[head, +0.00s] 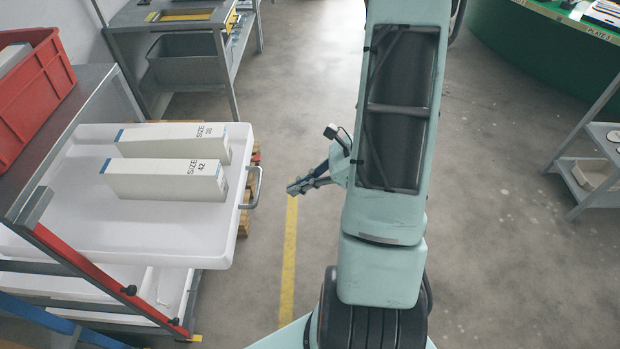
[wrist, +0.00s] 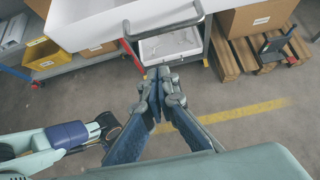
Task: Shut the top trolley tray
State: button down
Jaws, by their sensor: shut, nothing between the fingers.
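The top trolley tray (head: 95,225) is white and stands pulled out to the right from the trolley, at the left of the head view. A grey bar handle (head: 257,188) is on its right edge. The tray carries two long white boxes, one marked SIZE 42 (head: 160,180) and one behind it (head: 170,142). My gripper (head: 291,188) is shut and empty, just right of the handle and apart from it. In the wrist view the tray's white front (wrist: 90,22) and the handle (wrist: 166,33) lie beyond my fingertips (wrist: 160,73).
Lower white trays (head: 165,290) show beneath the top one. A red crate (head: 35,95) stands on the trolley's top at far left. A grey bench (head: 185,40) stands behind. The wrist view shows wooden pallets (wrist: 245,60) with a cardboard box (wrist: 255,17). Floor around my gripper is clear.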

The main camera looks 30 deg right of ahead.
aim_at(133, 187)
jog(key=w+a+f, duration=0.1)
jog(key=w+a, duration=0.2)
jog(key=a, duration=0.2)
jog(key=shift+a+f+p, duration=0.15)
jog(key=shift+a+p, duration=0.1)
jog(key=shift+p, duration=0.2)
jog(key=shift+w, duration=0.1)
jog(key=w+a+b, duration=0.2)
jog(key=w+a, duration=0.3)
jog(key=a, duration=0.5)
jog(key=w+a+b, duration=0.2)
jog(key=w+a, duration=0.4)
jog(key=a, duration=0.4)
jog(key=w+a+b, duration=0.3)
jog(key=w+a, duration=0.3)
jog(key=a, duration=0.4)
jog(key=shift+w+a, duration=0.25)
jog(key=shift+a, duration=0.1)
